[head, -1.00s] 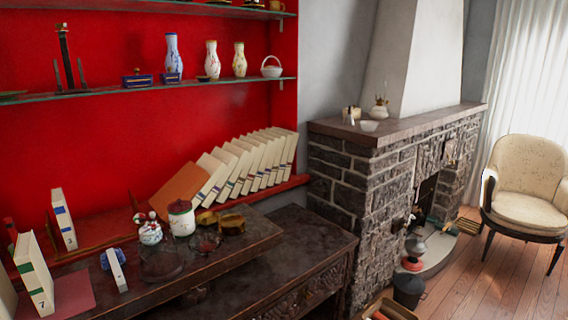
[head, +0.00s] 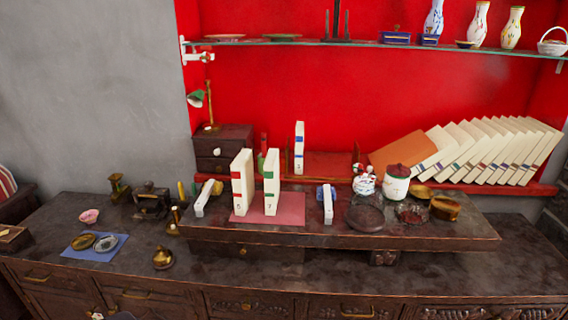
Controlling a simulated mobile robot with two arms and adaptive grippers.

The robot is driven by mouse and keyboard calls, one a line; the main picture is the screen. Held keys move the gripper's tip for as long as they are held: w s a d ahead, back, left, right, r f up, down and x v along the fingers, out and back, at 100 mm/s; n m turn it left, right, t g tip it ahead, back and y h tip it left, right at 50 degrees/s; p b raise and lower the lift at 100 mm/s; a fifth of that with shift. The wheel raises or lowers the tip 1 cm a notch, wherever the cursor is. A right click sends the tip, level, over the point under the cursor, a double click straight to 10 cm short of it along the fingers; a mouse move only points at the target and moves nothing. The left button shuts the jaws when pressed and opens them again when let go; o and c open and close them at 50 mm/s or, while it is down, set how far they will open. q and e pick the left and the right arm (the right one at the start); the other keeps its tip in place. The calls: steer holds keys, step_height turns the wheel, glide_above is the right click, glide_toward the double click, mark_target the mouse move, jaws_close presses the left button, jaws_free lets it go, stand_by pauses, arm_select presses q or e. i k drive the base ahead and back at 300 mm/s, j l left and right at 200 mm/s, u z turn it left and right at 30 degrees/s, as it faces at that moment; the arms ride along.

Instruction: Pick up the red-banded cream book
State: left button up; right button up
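The red-banded cream book (head: 243,183) stands upright on a pink-red mat (head: 290,214) on the raised dark shelf of the sideboard. A green-banded cream book (head: 271,181) stands upright just to its right, with a narrow gap between them. Another cream book with a blue band (head: 299,147) stands farther back, near the red wall.
A low cream block (head: 203,198) is left of the books, and another (head: 328,204) is right of them. A brass bell-like piece (head: 163,258) sits in front. The sideboard front (head: 330,270) is mostly clear.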

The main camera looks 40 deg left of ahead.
mark_target(243, 172)
steer(key=u, duration=1.7)
steer(key=i+l, duration=0.15)
steer(key=l, duration=0.15)
steer(key=i+l+z, duration=0.1)
steer(key=l, duration=0.25)
